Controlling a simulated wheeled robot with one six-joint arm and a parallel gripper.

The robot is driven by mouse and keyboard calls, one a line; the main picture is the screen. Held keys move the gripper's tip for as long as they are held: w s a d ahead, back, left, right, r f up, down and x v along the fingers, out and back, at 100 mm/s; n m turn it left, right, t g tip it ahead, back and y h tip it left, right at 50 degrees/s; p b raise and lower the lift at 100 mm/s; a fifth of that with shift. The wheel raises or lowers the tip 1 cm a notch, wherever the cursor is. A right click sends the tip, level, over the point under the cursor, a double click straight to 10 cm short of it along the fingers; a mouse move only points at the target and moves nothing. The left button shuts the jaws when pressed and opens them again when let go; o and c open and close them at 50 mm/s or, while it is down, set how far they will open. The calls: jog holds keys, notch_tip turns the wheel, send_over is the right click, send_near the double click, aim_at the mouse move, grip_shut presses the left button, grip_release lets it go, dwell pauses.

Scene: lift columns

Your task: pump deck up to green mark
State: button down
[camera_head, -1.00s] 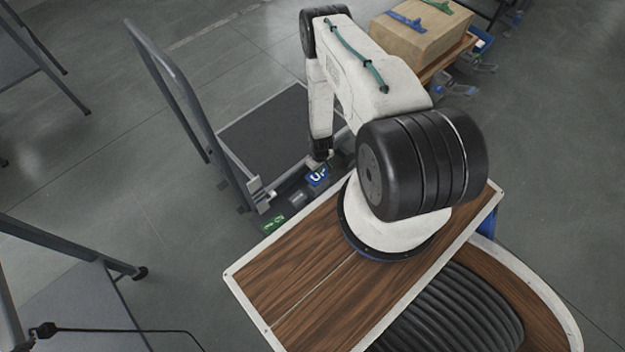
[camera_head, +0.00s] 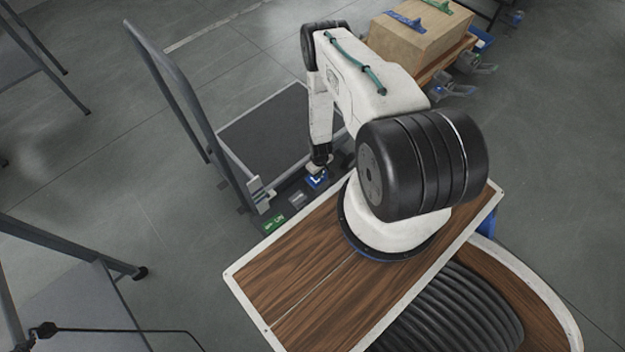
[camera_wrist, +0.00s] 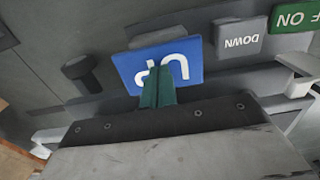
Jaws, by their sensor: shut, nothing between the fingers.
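The lift cart's dark deck (camera_head: 265,130) lies low inside its frame in the head view. The blue UP pedal (camera_head: 317,180) is at the cart's near end and also shows in the wrist view (camera_wrist: 188,62). My gripper (camera_head: 319,165) is at this pedal. In the wrist view its green fingertips (camera_wrist: 157,87) are shut and empty, overlapping the pedal's lower edge; I cannot tell whether they touch it. The grey DOWN pedal (camera_wrist: 240,38) and green ON/OFF pedal (camera_wrist: 295,17) are beside it. I cannot make out a green height mark.
The cart's tall handle (camera_head: 185,95) rises on the deck's left. A light bracket (camera_head: 258,189) stands by the deck's near left corner. A cardboard box (camera_head: 420,35) is on another cart at upper right. Another railed cart (camera_head: 75,300) is at lower left. Open floor lies between.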

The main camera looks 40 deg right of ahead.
jog(key=shift+f, duration=1.55)
jog(key=shift+r, duration=3.15)
jog(key=shift+f, duration=3.15)
jog(key=shift+r, duration=3.2)
